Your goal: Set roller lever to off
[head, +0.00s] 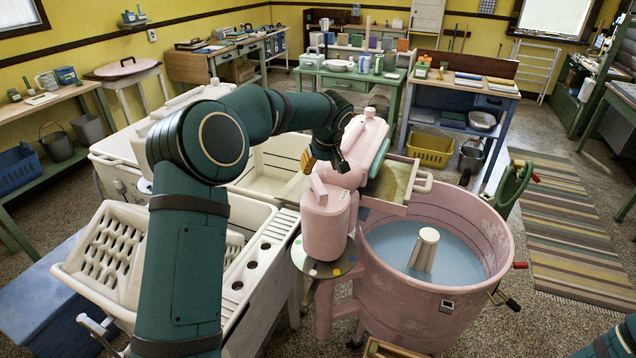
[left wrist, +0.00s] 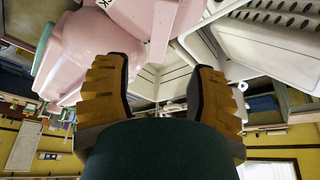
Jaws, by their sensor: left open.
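The pink wringer washer has a round tub (head: 440,310) with water and a pale agitator inside. Its pink wringer head (head: 328,222) stands at the tub's left side. A flat upright pink piece (head: 318,188) on top of the head may be the roller lever; I cannot tell for sure. My left gripper (head: 325,160) is open, just above and behind that piece. In the left wrist view, the left gripper (left wrist: 158,92) has its yellow fingers apart with nothing between them, and pink wringer parts (left wrist: 160,30) lie beyond the tips. My right gripper is out of view.
A green part with a red handle (head: 515,185) sticks up right of the tub. A striped rug (head: 575,235) lies on the clear floor at the right.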

